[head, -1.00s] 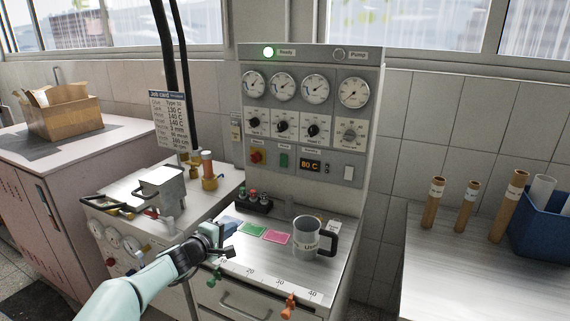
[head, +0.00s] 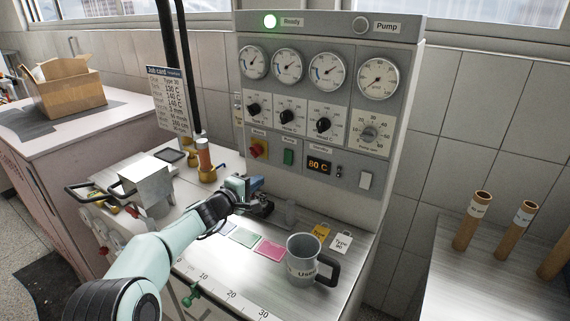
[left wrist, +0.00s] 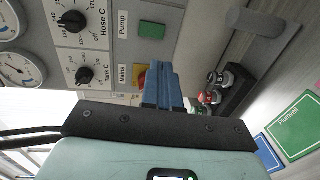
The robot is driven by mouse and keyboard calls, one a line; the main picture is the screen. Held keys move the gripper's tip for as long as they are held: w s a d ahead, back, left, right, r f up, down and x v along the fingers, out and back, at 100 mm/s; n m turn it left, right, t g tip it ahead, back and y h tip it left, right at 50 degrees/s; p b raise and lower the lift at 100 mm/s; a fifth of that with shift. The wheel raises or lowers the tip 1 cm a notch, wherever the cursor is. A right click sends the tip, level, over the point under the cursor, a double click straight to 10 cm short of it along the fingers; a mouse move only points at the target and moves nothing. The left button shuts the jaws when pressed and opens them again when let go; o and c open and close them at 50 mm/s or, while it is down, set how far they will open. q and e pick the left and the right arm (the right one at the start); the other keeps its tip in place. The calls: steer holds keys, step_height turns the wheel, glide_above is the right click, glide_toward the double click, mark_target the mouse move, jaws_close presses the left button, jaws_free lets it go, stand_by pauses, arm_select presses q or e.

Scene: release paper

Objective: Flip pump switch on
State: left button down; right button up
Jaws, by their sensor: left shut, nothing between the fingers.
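The pump switch is a green rocker (head: 288,157) on the lower part of the grey control panel (head: 345,185). In the left wrist view the green switch (left wrist: 150,30) sits beside a "Pump" label. The red and yellow mains switch (head: 258,149) is to its left; it also shows in the left wrist view (left wrist: 140,78), partly behind my fingers. My left gripper (head: 257,183) is below and in front of these switches. Its blue fingers (left wrist: 161,84) are shut and empty, apart from the green switch. The round Pump lamp (head: 361,26) looks unlit. My right gripper is not in view.
The Ready lamp (head: 270,21) glows green. A grey mug (head: 303,257) and coloured cards (head: 268,249) lie on the bench below the panel. A metal box with handles (head: 147,187) stands left of my arm.

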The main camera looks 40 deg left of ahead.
arm_select(q)
steer(key=shift+s, duration=0.1)
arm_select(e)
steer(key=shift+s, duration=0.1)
arm_select(q)
steer(key=p, duration=0.4)
glide_toward(287, 162)
steer(key=w+p, duration=0.1)
steer(key=w, duration=0.1)
steer(key=w+p, duration=0.1)
steer(key=w, duration=0.1)
steer(key=w+p, duration=0.1)
steer(key=w, duration=0.1)
steer(key=shift+a, duration=0.3)
steer(key=shift+w+a+f+p, duration=0.1)
steer(key=shift+w+f+p, duration=0.3)
steer(key=shift+w, duration=0.1)
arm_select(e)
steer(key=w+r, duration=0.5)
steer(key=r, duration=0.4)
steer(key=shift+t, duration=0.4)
arm_select(q)
steer(key=shift+s, duration=0.15)
